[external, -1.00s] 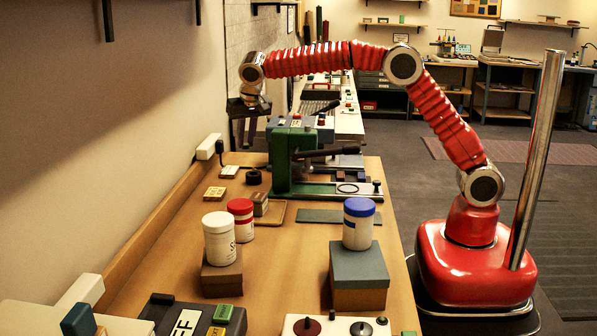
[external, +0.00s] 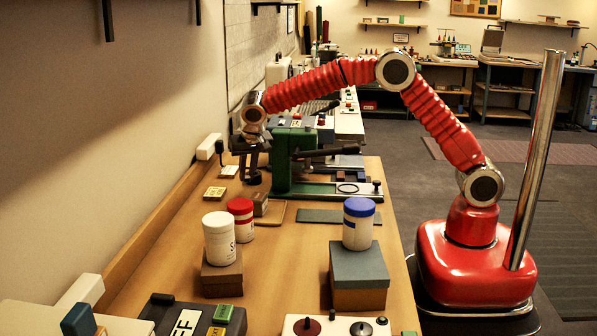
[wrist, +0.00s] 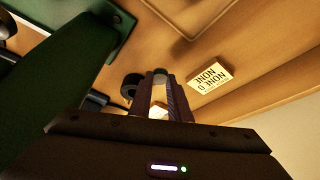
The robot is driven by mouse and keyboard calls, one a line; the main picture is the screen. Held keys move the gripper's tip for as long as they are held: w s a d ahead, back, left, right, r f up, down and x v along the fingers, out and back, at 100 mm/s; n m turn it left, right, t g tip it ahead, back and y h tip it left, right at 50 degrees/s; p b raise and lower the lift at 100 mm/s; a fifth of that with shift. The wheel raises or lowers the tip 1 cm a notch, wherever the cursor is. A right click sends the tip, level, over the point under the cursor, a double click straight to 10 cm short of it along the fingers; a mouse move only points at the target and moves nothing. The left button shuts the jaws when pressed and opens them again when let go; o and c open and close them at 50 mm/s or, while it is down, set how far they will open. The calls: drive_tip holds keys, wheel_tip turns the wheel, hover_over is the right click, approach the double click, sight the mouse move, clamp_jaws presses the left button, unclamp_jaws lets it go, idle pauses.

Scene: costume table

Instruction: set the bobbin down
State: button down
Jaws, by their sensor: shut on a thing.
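My gripper (external: 252,176) hangs fingers down over the back left of the wooden table, left of the green press, low near the tabletop. In the wrist view the two fingers (wrist: 161,92) are close together. A small dark grey rounded thing, seemingly the bobbin (wrist: 160,73), shows between their tips. Most of it is hidden by the fingers, and I cannot tell whether it touches the table. A black ring (wrist: 131,84) lies on the table just left of the fingertips. In the external view the gripper and the ring overlap as one dark shape.
The green press (external: 283,165) stands close on the right. A labelled block (wrist: 210,75) lies near the fingers. The wall edges the left side.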

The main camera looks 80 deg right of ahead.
sight(247, 193)
drive_tip(key=shift+f, duration=2.25)
drive_tip(key=c, duration=1.7)
unclamp_jaws()
drive_tip(key=shift+o, duration=0.2)
drive_tip(key=v, duration=1.2)
drive_tip(key=shift+s+r, duration=0.1)
drive_tip(key=shift+s, duration=0.05)
